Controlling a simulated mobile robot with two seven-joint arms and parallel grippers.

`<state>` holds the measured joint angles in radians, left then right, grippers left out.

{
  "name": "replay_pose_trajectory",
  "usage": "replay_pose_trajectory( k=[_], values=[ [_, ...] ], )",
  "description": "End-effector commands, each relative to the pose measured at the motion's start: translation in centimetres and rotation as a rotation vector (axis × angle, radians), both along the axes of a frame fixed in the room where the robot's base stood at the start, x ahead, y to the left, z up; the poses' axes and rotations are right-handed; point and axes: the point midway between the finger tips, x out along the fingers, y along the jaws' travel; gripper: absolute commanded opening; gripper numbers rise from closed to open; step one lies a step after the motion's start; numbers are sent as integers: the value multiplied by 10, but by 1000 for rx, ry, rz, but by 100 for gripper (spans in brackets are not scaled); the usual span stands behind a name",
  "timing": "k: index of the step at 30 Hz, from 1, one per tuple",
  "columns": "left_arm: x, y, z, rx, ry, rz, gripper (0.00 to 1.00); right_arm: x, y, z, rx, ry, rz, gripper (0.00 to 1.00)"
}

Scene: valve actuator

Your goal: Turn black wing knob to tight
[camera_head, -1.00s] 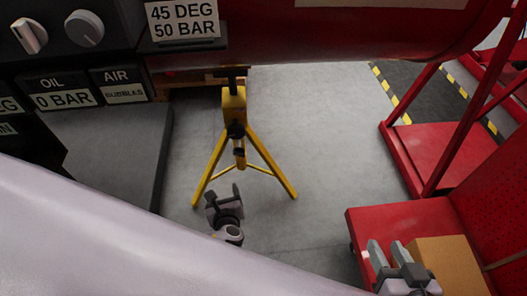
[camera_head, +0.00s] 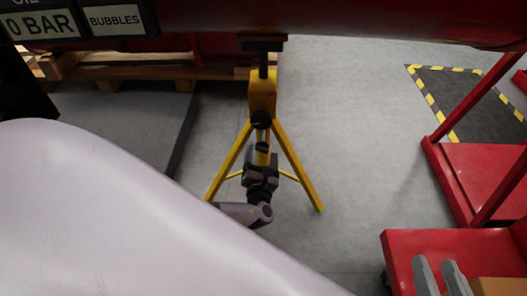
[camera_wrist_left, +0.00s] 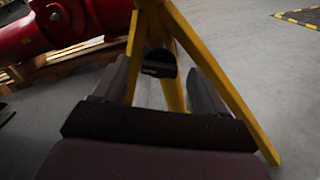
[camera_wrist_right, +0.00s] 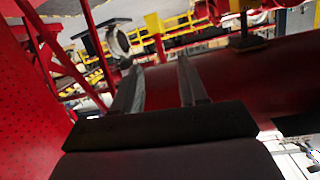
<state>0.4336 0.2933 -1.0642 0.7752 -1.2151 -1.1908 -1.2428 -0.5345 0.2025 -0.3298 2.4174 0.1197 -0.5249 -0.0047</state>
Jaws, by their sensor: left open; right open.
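A yellow tripod stand (camera_head: 262,95) carries a black knob (camera_head: 262,119) below its head, with another dark part (camera_head: 262,147) lower on its post. My left gripper (camera_head: 262,172) is in front of the lower post, below the knob in the picture. In the left wrist view, a black knob (camera_wrist_left: 160,64) shows between the two open fingers, ahead of the palm. I cannot tell whether the fingers touch it. My right gripper (camera_head: 440,268) is open and empty at the lower right, over the red cart. Its open fingers show in the right wrist view (camera_wrist_right: 158,68).
A large red pipe (camera_head: 350,22) runs across the top above the stand. Labelled panels (camera_head: 40,27) are at top left, near a wooden pallet (camera_head: 140,68). A red cart (camera_head: 400,245) stands at right. The grey floor (camera_head: 350,120) between stand and cart is clear.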

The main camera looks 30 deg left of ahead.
Motion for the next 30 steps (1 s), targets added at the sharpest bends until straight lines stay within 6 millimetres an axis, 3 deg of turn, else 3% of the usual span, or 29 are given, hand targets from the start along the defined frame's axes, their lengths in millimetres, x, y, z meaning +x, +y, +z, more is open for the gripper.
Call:
replay_pose_trajectory(
  k=[6, 17, 18, 22, 23, 30],
  values=[
    [25, 15, -3, -1, -1, 0, 72, -4, -8, -2, -49, -64, -13, 43],
    [32, 20, -1, -2, 2, 0, 72, -4, -10, 2, -64, -87, -18, 43],
    [31, 20, -1, -2, 2, 0, 69, -4, -10, 2, -64, -87, -18, 43],
    [31, 19, -1, -3, 2, 0, 27, -4, -10, 2, -63, -88, -18, 43],
    [31, 19, -1, -3, 2, 0, 21, -4, -10, 2, -63, -88, -18, 43],
    [31, 19, -1, 7, 8, 0, 21, -4, -10, 3, -62, -87, -17, 43]
  ],
)
